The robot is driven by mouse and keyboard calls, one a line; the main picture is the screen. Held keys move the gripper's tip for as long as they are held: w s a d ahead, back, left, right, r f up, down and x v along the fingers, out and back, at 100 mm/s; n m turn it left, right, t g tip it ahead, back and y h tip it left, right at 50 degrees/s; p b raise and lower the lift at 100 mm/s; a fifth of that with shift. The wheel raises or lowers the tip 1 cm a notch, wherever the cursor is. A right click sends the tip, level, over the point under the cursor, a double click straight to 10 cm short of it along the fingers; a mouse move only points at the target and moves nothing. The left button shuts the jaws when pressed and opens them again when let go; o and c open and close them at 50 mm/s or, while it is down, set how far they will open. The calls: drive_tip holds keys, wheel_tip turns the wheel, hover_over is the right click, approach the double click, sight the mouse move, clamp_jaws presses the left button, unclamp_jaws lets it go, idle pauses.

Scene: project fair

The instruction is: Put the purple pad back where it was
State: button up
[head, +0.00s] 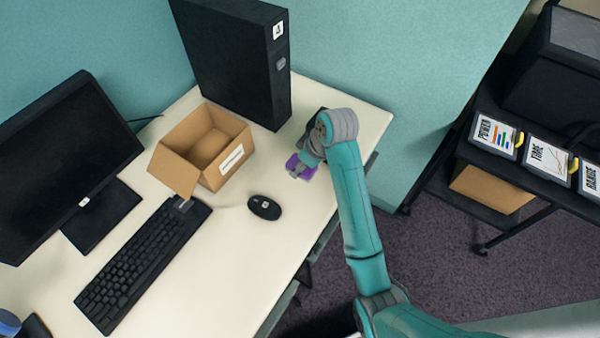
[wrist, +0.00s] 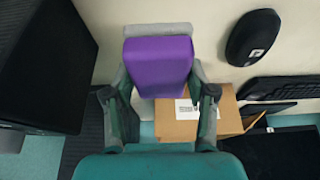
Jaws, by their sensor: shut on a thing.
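The purple pad (wrist: 158,62) fills the space between the fingers of my gripper (wrist: 158,92) in the wrist view. The fingers are shut on it, one on each side. A grey strip shows along the pad's far edge. In the head view the pad (head: 301,166) is a small purple patch, partly hidden by my gripper (head: 298,168). It is over the right part of the desk, in front of the black computer tower. I cannot tell whether the pad touches the desk.
An open cardboard box (head: 205,150) and a black mouse (head: 264,207) are left of my gripper. The computer tower (head: 238,65) stands behind. A keyboard (head: 142,262) and monitor (head: 65,165) are farther left. The desk front (head: 255,275) is clear. A black cart (head: 500,170) stands right.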

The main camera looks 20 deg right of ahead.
sight(298, 180)
drive_tip(key=shift+f, duration=3.1)
drive_tip(key=shift+f, duration=0.1)
drive_tip(key=o, duration=1.1)
drive_tip(key=v, duration=1.2)
